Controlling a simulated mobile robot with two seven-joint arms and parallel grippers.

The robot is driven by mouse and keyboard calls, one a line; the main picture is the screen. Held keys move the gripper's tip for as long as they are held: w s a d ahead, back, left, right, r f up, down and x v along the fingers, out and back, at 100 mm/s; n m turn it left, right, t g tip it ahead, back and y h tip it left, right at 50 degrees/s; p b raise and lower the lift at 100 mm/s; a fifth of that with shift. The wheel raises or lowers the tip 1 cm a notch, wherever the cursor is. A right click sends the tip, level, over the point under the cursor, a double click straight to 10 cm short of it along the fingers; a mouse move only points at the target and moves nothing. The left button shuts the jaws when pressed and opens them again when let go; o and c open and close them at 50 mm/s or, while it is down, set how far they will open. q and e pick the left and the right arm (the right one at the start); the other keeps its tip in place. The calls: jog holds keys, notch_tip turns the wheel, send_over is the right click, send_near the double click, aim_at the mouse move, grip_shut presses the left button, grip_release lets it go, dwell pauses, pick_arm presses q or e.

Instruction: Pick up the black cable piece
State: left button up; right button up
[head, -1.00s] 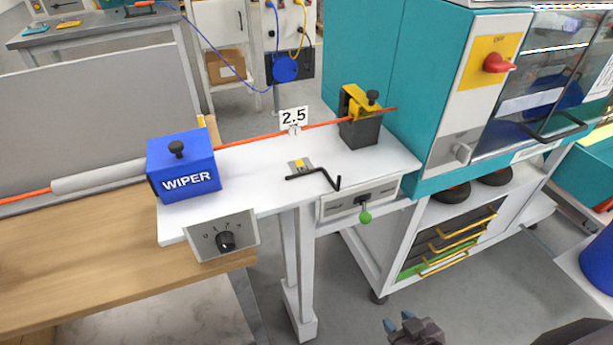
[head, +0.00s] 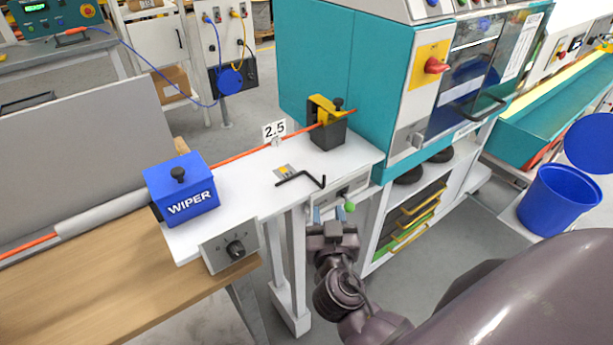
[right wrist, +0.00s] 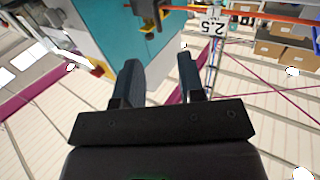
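The black cable piece (head: 301,179) is a thin, bent black length on the white bench top (head: 245,212), beside a small yellow-and-grey block (head: 284,171). One end reaches near the bench's front edge. My right gripper (head: 327,214) is in front of that edge, just below and right of the piece, and apart from it. Its two fingers are open, with nothing between them in the right wrist view (right wrist: 160,75). The black piece does not show clearly in the right wrist view. My left gripper is not in view.
An orange cable (head: 248,153) runs along the bench's back, from the blue WIPER box (head: 182,190) to a black-and-yellow clamp (head: 327,132). A 2.5 sign (head: 274,130) stands there. A green-knobbed panel (head: 330,199) is at the front edge. A teal machine (head: 335,65) stands behind right.

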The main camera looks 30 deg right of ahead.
aim_at(324, 178)
jog(key=x, duration=0.1)
jog(key=p+x, duration=0.1)
jog(key=x, duration=0.3)
jog(key=shift+w+d+r, duration=0.2)
jog(key=shift+r, duration=0.1)
jog(key=shift+w+d+r+p, duration=0.1)
jog(key=shift+w+d+p, duration=0.1)
jog(key=shift+w+p, duration=0.25)
jog(key=p+x, duration=0.1)
jog(key=x, duration=0.2)
jog(key=shift+d+r, duration=0.1)
jog(key=shift+r, duration=0.1)
jog(key=shift+w+d+f, duration=0.1)
jog(key=shift+w+d, duration=0.15)
jog(key=shift+w, duration=0.3)
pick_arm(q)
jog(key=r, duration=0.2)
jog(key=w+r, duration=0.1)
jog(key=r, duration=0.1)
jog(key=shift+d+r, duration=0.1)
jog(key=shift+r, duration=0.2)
pick_arm(e)
jog(key=shift+c, duration=0.3)
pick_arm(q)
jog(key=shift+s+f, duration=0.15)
pick_arm(e)
grip_shut()
